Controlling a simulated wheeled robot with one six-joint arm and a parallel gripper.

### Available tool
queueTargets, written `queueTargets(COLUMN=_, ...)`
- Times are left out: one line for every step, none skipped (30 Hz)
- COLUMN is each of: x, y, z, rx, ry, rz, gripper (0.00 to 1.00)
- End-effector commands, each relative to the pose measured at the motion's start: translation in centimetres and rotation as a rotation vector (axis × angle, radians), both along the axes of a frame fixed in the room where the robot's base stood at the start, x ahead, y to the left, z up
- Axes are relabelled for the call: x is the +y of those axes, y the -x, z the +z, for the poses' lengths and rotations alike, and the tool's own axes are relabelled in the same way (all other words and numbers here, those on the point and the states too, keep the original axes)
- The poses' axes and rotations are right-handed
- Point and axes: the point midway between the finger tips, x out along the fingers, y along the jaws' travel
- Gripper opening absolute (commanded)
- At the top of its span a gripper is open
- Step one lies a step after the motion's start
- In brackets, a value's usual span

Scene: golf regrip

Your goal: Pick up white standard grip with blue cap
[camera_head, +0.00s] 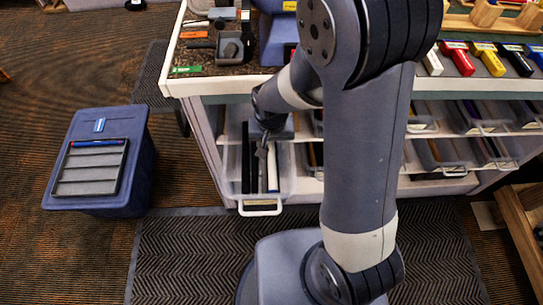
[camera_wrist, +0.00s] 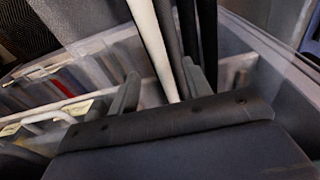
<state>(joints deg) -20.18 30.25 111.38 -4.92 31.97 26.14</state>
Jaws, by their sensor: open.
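A pulled-out clear drawer (camera_head: 288,187) holds several long grips lying lengthwise. The white grip (camera_head: 272,160) lies on the right side of the drawer, with a dark blue end towards the front handle. Black grips (camera_head: 246,165) lie to its left. My gripper (camera_head: 264,148) reaches down into the drawer over the grips. In the wrist view my gripper (camera_wrist: 160,80) is open, and the white grip (camera_wrist: 152,45) runs between its two fingers. Black grips (camera_wrist: 208,35) lie beside it, close to the right finger. The blue cap is hidden in the wrist view, and contact cannot be told.
The drawer's walls stand close around my gripper. The workbench top (camera_head: 190,87) overhangs behind it, with tools on it. Other clear bins (camera_head: 440,155) sit on shelves to the right. A blue bin (camera_head: 120,190) with a grey tray on its lid stands on the floor at left.

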Motion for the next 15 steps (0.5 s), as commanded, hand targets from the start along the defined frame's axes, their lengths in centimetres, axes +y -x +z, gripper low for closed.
queueTargets(x=-0.1, y=0.1, z=-0.9, rx=0.006, ry=0.003, rz=0.000, gripper=0.47)
queueTargets(x=-0.1, y=0.0, z=-1.3, rx=0.005, ry=0.002, rz=0.000, gripper=0.47)
queueTargets(x=-0.1, y=0.0, z=-2.0, rx=0.006, ry=0.003, rz=0.000, gripper=0.47)
queueTargets(x=-0.1, y=-0.1, z=-2.3, rx=0.006, ry=0.003, rz=0.000, gripper=0.47)
queueTargets(x=-0.1, y=-0.1, z=-2.7, rx=0.004, ry=0.002, rz=0.000, gripper=0.47)
queueTargets(x=-0.1, y=-0.2, z=-3.2, rx=0.005, ry=0.002, rz=0.000, gripper=0.47)
queueTargets(x=-0.1, y=-0.2, z=-3.5, rx=0.004, ry=0.002, rz=-0.001, gripper=0.47)
queueTargets(x=-0.1, y=-0.3, z=-3.7, rx=0.003, ry=0.002, rz=-0.001, gripper=0.47)
queueTargets(x=-0.1, y=-0.3, z=-4.0, rx=0.003, ry=0.001, rz=-0.001, gripper=0.47)
queueTargets(x=-0.1, y=-0.3, z=-4.1, rx=0.003, ry=0.001, rz=-0.001, gripper=0.47)
queueTargets(x=-0.1, y=-0.4, z=-4.2, rx=0.003, ry=0.001, rz=-0.001, gripper=0.47)
queueTargets(x=-0.1, y=-0.4, z=-4.2, rx=0.002, ry=0.001, rz=-0.001, gripper=0.47)
queueTargets(x=-0.1, y=-0.4, z=-4.2, rx=0.002, ry=0.001, rz=-0.001, gripper=0.47)
queueTargets(x=-0.1, y=-0.4, z=-4.2, rx=0.001, ry=0.001, rz=-0.001, gripper=0.47)
queueTargets(x=-0.1, y=-0.4, z=-4.2, rx=0.001, ry=0.001, rz=-0.001, gripper=0.47)
